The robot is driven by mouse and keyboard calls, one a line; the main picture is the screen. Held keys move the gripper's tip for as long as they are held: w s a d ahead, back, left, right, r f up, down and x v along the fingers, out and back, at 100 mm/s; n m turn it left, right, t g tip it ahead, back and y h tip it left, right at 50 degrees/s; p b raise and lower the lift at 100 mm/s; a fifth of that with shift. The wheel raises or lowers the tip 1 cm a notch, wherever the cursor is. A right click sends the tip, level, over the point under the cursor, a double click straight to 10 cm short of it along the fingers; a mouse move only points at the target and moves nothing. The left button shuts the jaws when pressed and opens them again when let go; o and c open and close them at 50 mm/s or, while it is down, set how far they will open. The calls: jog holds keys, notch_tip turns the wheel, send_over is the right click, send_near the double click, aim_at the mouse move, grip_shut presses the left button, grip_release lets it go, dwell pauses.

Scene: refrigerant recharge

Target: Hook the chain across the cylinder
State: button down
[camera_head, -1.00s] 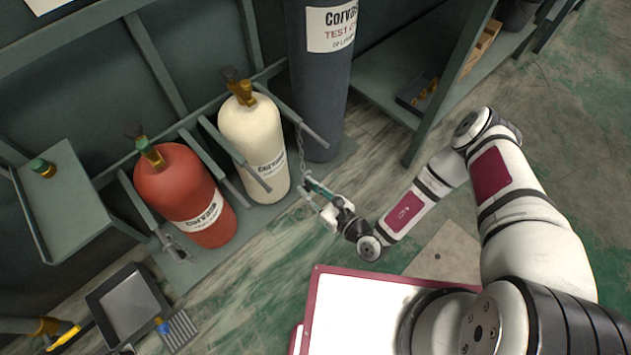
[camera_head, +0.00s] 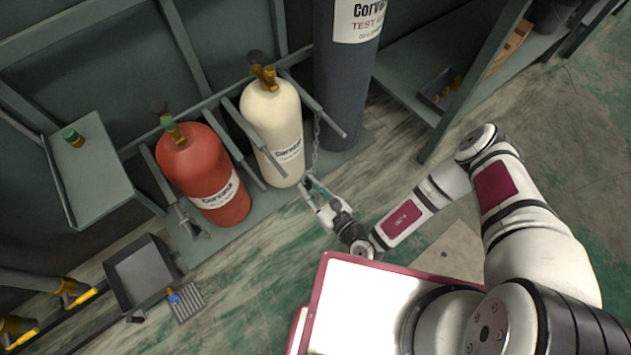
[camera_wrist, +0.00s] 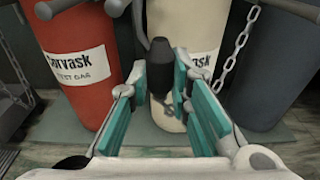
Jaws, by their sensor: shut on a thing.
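The cream cylinder (camera_head: 272,125) stands upright between two grey rails (camera_head: 318,108); it also shows in the wrist view (camera_wrist: 187,30). The chain (camera_head: 316,145) hangs from the right rail's end down to my gripper (camera_head: 311,188). In the wrist view the chain (camera_wrist: 232,48) runs down behind the right finger. My gripper (camera_wrist: 165,85), with teal pads, is shut on a dark piece (camera_wrist: 159,68), apparently the chain's end hook, in front of the cream cylinder's lower part. No chain is seen across the cream cylinder's front. The hook's tip is hard to make out.
A red cylinder (camera_head: 196,165) stands to the left, with a short chain piece (camera_head: 190,225) at its rail. A tall dark cylinder (camera_head: 342,90) stands to the right. A grey shelf (camera_head: 95,185) is at left, a black pan (camera_head: 140,275) below.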

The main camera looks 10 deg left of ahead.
jog(key=s+a, duration=0.2)
jog(key=s, duration=0.1)
jog(key=shift+s+a+p, duration=0.15)
jog(key=shift+a+p, duration=0.1)
jog(key=shift+p, duration=0.05)
jog(key=shift+w+a, duration=0.2)
jog(key=shift+a, duration=0.1)
jog(key=shift+w+a, duration=0.2)
jog(key=shift+a, duration=0.05)
jog(key=shift+w+a, duration=0.15)
jog(key=shift+a, duration=0.05)
dwell(0.6)
jog(key=shift+r+x, duration=0.15)
jog(key=shift+x, duration=1.1)
jog(key=shift+r+x, duration=0.2)
jog(key=shift+x, duration=1.1)
jog(key=shift+f+b, duration=0.65)
jog(key=shift+f, duration=0.25)
